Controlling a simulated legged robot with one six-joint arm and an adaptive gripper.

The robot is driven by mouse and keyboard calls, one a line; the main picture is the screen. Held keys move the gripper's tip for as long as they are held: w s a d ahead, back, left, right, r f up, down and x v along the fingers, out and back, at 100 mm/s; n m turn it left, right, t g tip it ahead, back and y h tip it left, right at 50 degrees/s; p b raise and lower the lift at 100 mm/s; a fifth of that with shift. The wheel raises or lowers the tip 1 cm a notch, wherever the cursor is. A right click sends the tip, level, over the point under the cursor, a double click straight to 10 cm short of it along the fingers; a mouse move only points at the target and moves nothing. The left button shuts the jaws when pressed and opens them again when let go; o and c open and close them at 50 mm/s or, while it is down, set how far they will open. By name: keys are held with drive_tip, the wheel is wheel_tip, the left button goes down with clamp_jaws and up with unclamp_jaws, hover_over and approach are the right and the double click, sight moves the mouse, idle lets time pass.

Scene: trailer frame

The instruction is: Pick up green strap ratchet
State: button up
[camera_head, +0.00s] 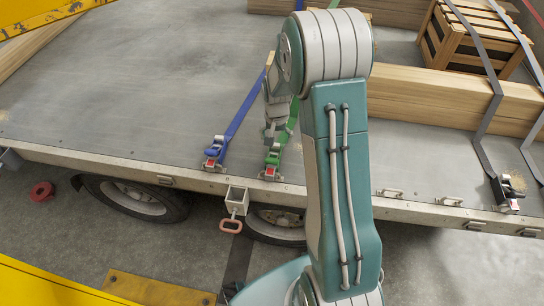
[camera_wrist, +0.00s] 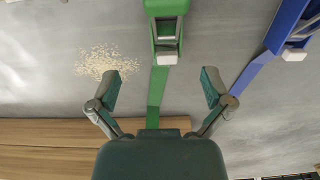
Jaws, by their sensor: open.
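The green strap ratchet (camera_head: 273,158) sits at the near edge of the trailer bed, with its green strap running back across the deck. In the wrist view the green ratchet (camera_wrist: 167,28) is at the top middle, with its strap passing down between my fingers. My gripper (camera_wrist: 161,90) is open and empty, its two fingers on either side of the strap and apart from it. The ratchet lies beyond the fingertips. In the head view my gripper (camera_head: 270,128) shows just behind the ratchet, partly hidden by my arm.
A blue strap ratchet (camera_head: 214,150) stands close to the left; its strap (camera_wrist: 262,65) also shows in the wrist view. Wooden beams (camera_head: 430,98) and a crate (camera_head: 470,45) lie at the back right. A grey strap (camera_head: 488,110) runs down the right. The left deck is clear.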

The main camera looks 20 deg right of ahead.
sight(276, 149)
wheel_tip(276, 149, down, 6)
drive_tip(key=shift+a+r, duration=0.1)
drive_tip(key=shift+r, duration=0.15)
drive_tip(key=f, duration=0.5)
drive_tip(key=shift+w+a+f, duration=0.1)
drive_tip(key=shift+a+f, duration=0.05)
drive_tip(key=shift+a, duration=0.15)
drive_tip(key=c, duration=1.4)
